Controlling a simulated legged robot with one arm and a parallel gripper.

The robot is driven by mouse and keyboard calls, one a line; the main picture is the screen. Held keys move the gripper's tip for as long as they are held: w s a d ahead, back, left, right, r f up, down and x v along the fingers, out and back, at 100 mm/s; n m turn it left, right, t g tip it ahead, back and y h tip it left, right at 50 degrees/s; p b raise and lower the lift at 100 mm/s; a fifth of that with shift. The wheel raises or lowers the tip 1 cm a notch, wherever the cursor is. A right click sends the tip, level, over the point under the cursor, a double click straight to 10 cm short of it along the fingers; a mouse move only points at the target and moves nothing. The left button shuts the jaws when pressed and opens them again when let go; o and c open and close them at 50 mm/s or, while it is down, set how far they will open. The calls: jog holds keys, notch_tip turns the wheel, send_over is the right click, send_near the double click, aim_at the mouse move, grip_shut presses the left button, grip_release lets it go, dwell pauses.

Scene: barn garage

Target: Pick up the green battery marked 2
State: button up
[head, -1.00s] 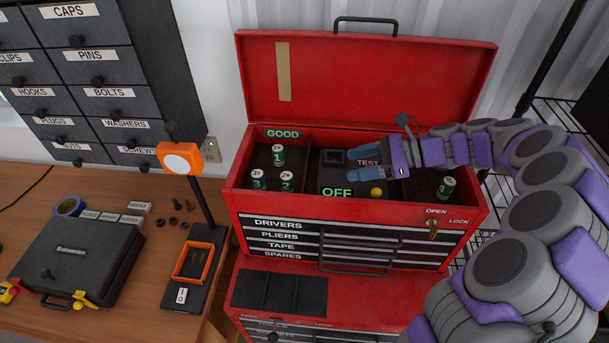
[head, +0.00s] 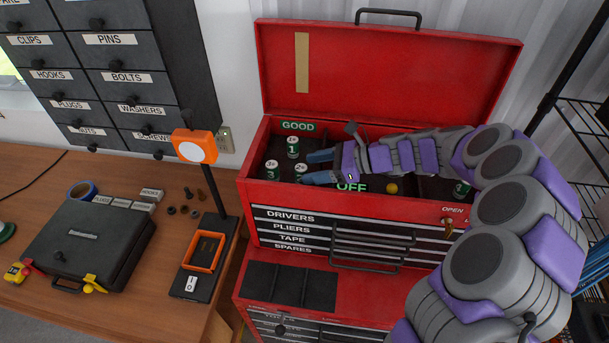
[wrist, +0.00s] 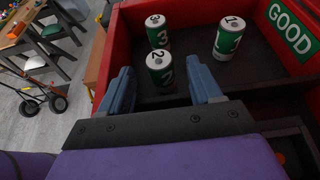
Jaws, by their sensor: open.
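The green battery marked 2 (head: 301,169) stands upright in the left compartment labelled GOOD of the red toolbox (head: 345,217). It also shows in the wrist view (wrist: 160,68), seen between and just beyond my gripper's fingertips. Battery 3 (head: 272,169) stands to its left, and battery 1 (head: 292,148) stands behind it. In the wrist view, battery 3 (wrist: 157,30) is behind battery 2 and battery 1 (wrist: 229,37) is to the right. My gripper (head: 316,167) is open and empty, its blue fingers reaching left towards battery 2. I cannot tell whether they touch it.
Another green battery (head: 461,189) stands at the toolbox's right end, near my arm. The raised lid (head: 385,75) stands behind. A wooden bench (head: 130,260) with a black case (head: 88,243) is at the left.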

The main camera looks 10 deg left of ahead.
aim_at(300, 167)
jog(key=x, duration=0.5)
jog(key=shift+w+r, duration=0.1)
jog(key=shift+d+r, duration=0.1)
jog(key=shift+d, duration=0.4)
jog(key=shift+d+r, duration=0.1)
jog(key=shift+d, duration=0.25)
jog(key=shift+c, duration=2.1)
jog(key=shift+a, duration=0.55)
jog(key=c, duration=0.7)
jog(key=shift+d+f, duration=0.1)
jog(key=shift+f, duration=0.1)
grip_shut()
